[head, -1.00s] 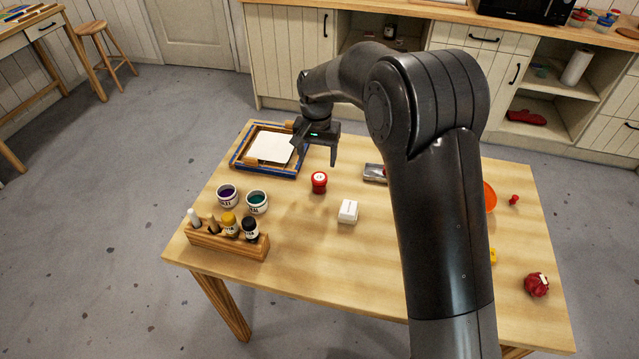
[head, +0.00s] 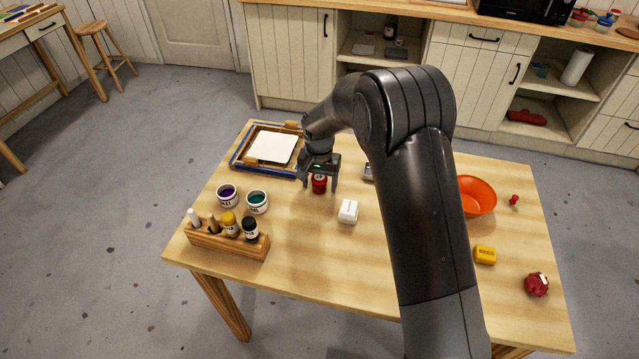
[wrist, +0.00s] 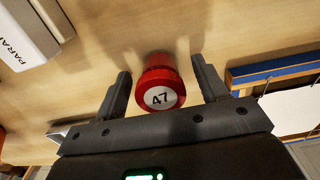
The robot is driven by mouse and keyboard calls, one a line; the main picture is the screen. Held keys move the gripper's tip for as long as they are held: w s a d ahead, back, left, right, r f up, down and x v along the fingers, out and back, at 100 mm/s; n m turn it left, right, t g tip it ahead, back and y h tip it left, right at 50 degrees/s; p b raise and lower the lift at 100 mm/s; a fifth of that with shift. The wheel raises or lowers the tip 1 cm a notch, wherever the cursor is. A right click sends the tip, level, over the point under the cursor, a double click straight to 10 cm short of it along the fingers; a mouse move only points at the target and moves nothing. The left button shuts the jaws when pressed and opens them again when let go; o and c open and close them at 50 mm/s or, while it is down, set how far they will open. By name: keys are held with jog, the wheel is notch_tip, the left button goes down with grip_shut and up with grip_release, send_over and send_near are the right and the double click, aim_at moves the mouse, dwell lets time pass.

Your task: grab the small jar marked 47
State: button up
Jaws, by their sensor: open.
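The small red jar (head: 319,184) stands upright on the wooden table. In the wrist view the jar (wrist: 160,88) shows a pale round label on its lid marked 47. My gripper (head: 320,187) is open, with one finger on each side of the jar. In the wrist view my gripper (wrist: 163,88) has visible gaps between both fingers and the jar. The jar's lower part is partly hidden by the lid in the wrist view.
A white block (head: 348,211) with lettering lies just right of the jar. A framed screen (head: 235,158) is at the back left. Two paint pots (head: 257,203) and a wooden rack (head: 215,243) stand front left. An orange bowl (head: 480,194) is right of my arm.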

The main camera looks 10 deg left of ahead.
jog(key=c, duration=1.1)
jog(key=shift+r, duration=0.1)
